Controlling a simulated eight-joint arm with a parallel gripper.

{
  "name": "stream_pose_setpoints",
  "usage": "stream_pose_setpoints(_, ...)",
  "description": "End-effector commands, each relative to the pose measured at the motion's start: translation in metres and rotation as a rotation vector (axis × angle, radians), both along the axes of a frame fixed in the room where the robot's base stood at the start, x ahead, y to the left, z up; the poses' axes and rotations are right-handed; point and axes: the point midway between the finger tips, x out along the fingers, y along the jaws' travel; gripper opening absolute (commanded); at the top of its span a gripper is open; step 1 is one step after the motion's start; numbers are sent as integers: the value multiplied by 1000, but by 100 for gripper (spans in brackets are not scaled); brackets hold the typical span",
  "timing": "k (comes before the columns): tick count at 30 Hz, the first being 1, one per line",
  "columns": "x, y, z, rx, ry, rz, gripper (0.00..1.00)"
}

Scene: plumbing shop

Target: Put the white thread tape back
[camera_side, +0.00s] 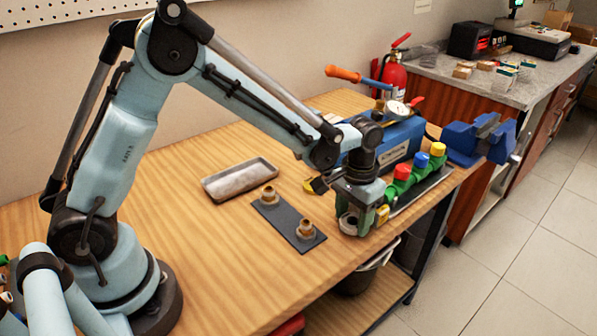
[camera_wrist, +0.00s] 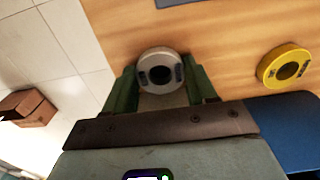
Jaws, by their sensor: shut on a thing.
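The white thread tape (camera_wrist: 158,72), a pale grey-white ring with a dark centre, sits between the two green fingers of my gripper (camera_wrist: 162,92) in the wrist view. The fingers are shut on it. In the side view my gripper (camera_side: 356,208) is low at the front edge of the wooden bench, and the tape (camera_side: 348,224) shows at its fingertips. I cannot tell whether the tape touches the bench. A yellow tape roll (camera_wrist: 285,67) lies on the wood to the right in the wrist view; in the side view a yellow bit (camera_side: 383,213) shows beside my gripper.
A dark plate (camera_side: 280,222) with two brass fittings lies left of my gripper, with a metal tray (camera_side: 240,180) behind it. Green items with red, blue and yellow tops (camera_side: 420,160) stand to the right, near a blue box (camera_side: 397,143) and a blue vise (camera_side: 475,140).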

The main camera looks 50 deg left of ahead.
Motion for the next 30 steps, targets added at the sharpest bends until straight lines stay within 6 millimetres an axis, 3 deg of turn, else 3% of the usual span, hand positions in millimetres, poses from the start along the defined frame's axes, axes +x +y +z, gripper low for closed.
stream_pose_setpoints(3, 0, 0, -3, 0, 0, 0, 28)
stream_pose_setpoints(4, 0, 0, -3, 0, 0, 0, 58)
stream_pose_setpoints(9, 0, 0, -3, 0, 0, 0, 82)
stream_pose_setpoints(20, 0, 0, 2, 0, 0, 0, 82)
stream_pose_setpoints(30, 0, 0, 58, 0, 0, 0, 82)
